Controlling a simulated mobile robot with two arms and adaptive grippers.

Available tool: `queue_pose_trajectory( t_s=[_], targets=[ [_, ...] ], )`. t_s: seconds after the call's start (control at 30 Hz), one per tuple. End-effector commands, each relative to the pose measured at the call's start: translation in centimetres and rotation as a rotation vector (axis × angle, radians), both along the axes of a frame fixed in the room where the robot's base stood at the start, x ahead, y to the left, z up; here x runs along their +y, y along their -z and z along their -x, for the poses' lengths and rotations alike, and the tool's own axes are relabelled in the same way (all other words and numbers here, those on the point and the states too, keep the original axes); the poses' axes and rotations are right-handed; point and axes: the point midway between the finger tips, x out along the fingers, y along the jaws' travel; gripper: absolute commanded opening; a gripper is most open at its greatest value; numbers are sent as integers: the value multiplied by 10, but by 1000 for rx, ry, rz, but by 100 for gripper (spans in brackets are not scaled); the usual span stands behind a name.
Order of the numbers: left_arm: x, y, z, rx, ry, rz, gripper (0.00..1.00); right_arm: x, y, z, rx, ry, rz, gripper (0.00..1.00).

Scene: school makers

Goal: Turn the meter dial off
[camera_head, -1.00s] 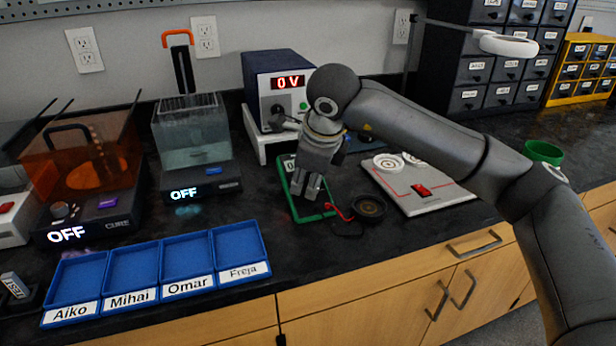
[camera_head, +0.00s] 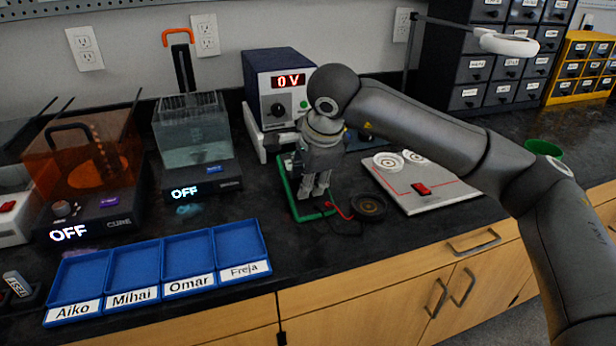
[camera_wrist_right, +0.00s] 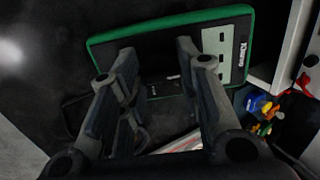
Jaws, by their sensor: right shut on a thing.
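The meter (camera_head: 287,190) is a dark handheld unit with a green border, lying on the black bench below the power supply. My right gripper (camera_head: 315,194) points down over it, fingers at its face, and hides its display and dial in the head view. In the right wrist view the meter (camera_wrist_right: 165,28) lies beneath the two fingers of my right gripper (camera_wrist_right: 152,78). The gripper is shut on the meter dial, which is mostly hidden between the fingers; its setting cannot be read. My left gripper is not in view.
A blue power supply (camera_head: 281,85) reading 0 V stands behind. A round black part (camera_head: 370,206) with a red lead and a white board with a red switch (camera_head: 421,188) lie to the right. Blue labelled trays (camera_head: 187,258) sit front left.

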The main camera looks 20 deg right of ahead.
Motion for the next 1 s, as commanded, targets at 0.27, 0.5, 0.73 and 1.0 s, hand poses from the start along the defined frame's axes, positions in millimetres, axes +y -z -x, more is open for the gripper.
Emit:
queue_pose_trajectory(
  t_s=[0.27,0.5,0.73,1.0],
  targets=[
    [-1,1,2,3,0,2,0,0,0,0,-1,-8,2,8],
    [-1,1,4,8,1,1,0,0,0,0,-1,-7,2,46],
    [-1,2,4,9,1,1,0,0,0,0,-1,-5,2,54],
    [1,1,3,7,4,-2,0,0,-11,4,-3,-6,0,54]
  ],
)
